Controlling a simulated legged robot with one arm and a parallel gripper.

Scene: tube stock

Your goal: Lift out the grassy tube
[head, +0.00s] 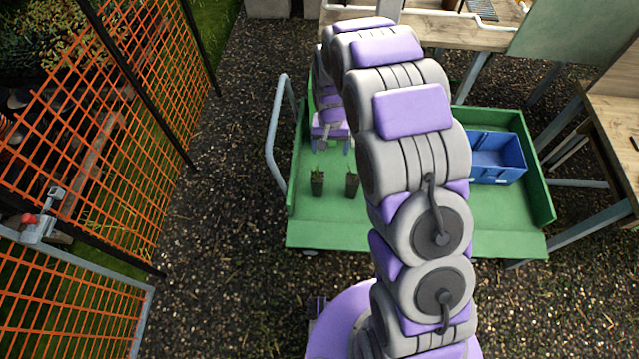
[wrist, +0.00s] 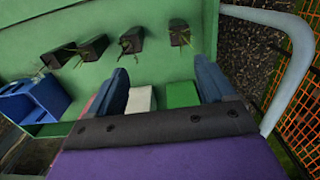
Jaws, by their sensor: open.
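Several small dark tubes with thin green plants stand in a row on the green cart (head: 335,235). Two show in the head view, a left one (head: 317,184) and a right one (head: 352,184); my arm hides the others. The wrist view shows more of the row, including an end tube (wrist: 180,35), a middle one (wrist: 131,41) and another (wrist: 93,48). The plants are too small for me to tell which is grassy. My gripper (head: 335,147) is open over the cart, beyond the tubes in the head view. Its fingers (wrist: 160,75) are apart, with no tube between them.
A blue crate (head: 497,158) sits at the cart's right side. A grey handle (head: 277,135) rises at the cart's left. Orange fencing (head: 90,130) stands farther left.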

